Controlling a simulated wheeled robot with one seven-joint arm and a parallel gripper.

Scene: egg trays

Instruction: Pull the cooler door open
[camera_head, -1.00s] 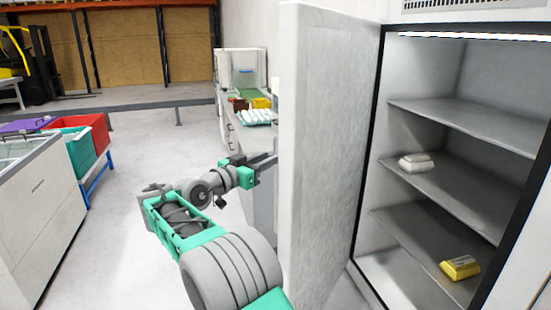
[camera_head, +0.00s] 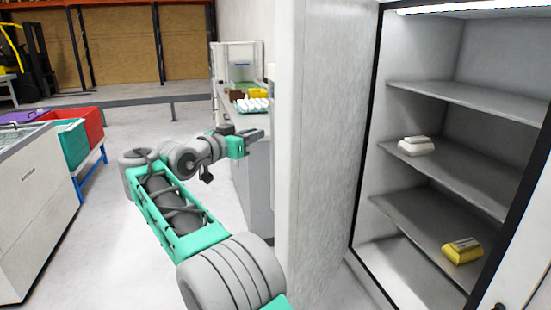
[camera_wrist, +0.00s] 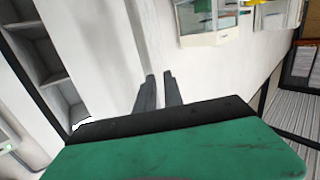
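The cooler door (camera_head: 325,130) is a tall white panel, swung wide open to the left of the cooler (camera_head: 375,150). Its outer face is hidden in the head view, and I see no handle. My gripper (camera_head: 258,134) is at the end of my green and grey arm, on the outer side of the door. A small gap shows between it and the door's edge in the head view. In the wrist view the two dark fingers of my gripper (camera_wrist: 160,88) stand slightly apart with nothing between them. The pale door panel (camera_wrist: 85,45) lies to their left.
Inside the cooler, a white carton (camera_head: 416,146) and a yellow carton (camera_head: 462,250) sit on grey shelves. A counter (camera_head: 258,175) with an egg tray (camera_head: 252,106) stands behind my gripper. A white chest (camera_head: 40,215) and coloured bins (camera_head: 85,125) are at left. Floor between is clear.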

